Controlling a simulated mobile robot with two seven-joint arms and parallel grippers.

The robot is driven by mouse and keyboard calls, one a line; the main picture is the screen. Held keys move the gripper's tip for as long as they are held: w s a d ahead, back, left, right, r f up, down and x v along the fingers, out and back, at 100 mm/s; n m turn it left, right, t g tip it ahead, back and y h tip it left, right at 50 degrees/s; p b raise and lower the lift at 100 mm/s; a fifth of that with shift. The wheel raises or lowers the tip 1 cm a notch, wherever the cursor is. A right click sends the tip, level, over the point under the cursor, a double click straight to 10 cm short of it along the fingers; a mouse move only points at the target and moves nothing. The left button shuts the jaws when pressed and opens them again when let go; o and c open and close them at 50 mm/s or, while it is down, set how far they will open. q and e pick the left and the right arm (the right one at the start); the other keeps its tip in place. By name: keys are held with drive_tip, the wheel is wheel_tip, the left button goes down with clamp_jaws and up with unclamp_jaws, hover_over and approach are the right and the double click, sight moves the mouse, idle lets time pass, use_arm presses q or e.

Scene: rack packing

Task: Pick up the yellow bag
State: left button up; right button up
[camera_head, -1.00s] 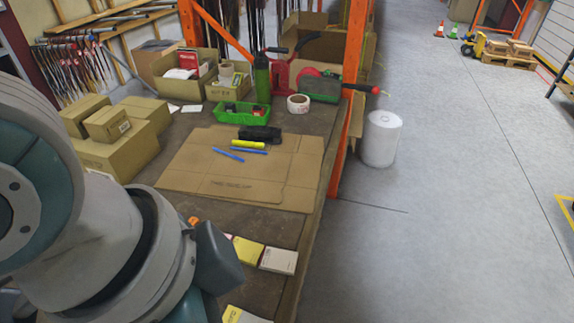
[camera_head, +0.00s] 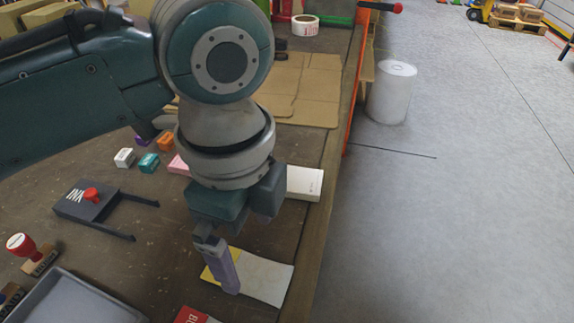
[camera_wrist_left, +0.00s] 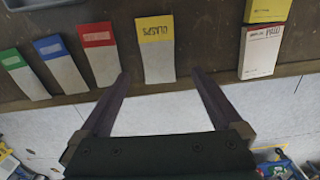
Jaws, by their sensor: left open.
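The yellow bag (camera_head: 263,276) is a flat packet with a yellow top and a pale body. It lies on the workbench (camera_head: 150,235) close to its right edge. In the left wrist view the yellow bag (camera_wrist_left: 156,50) lies ahead, roughly centred between the fingertips. My left gripper (camera_head: 228,286) points down at the bag and covers part of it in the head view. In the left wrist view my left gripper (camera_wrist_left: 161,75) is open and empty, its fingers apart on either side of the bag's lower end. My right gripper is out of view.
Red (camera_wrist_left: 98,50), blue (camera_wrist_left: 58,65) and green (camera_wrist_left: 24,74) packets lie in a row beside the yellow one. The bench edge is close.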

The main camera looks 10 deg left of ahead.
sight(246, 270)
use_arm(q)
drive_tip(key=f, duration=0.2)
drive_tip(key=f+b, duration=0.1)
drive_tip(key=f, duration=0.1)
drive_tip(key=a+f, duration=0.1)
drive_tip(key=f, duration=0.1)
drive_tip(key=shift+s+f+b, duration=0.1)
drive_tip(key=shift+f+b, duration=0.2)
drive_tip(key=shift+f, duration=0.05)
drive_tip(key=c, duration=1.4)
drive_tip(key=shift+r, duration=0.15)
